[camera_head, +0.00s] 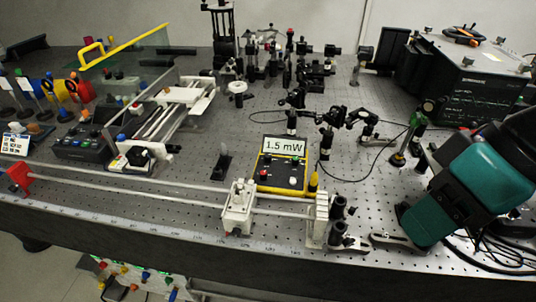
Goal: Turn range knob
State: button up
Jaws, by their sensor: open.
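A yellow-edged power meter (284,184) lies on the bench near the middle of the head view. Its display (284,146) reads "1.5 mW". Below the display is a dark panel with several small controls, among them a red knob (263,173) and a pale knob (292,181). I cannot tell which control is the range knob, nor read any labels. My teal arm comes in at the right, well to the right of the meter. No gripper fingers can be made out in this view.
A pale rail (130,186) with a white carriage (238,205) runs in front of the meter. Optical mounts and a black cable (362,172) stand behind and right of it. A dark control box (85,147) is at left, a large black instrument (470,85) at back right.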

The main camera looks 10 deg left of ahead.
aim_at(267, 156)
jog(key=z, duration=0.05)
jog(key=k, duration=0.5)
jog(key=u, duration=0.75)
jog(key=i, duration=0.75)
jog(key=z, duration=0.7)
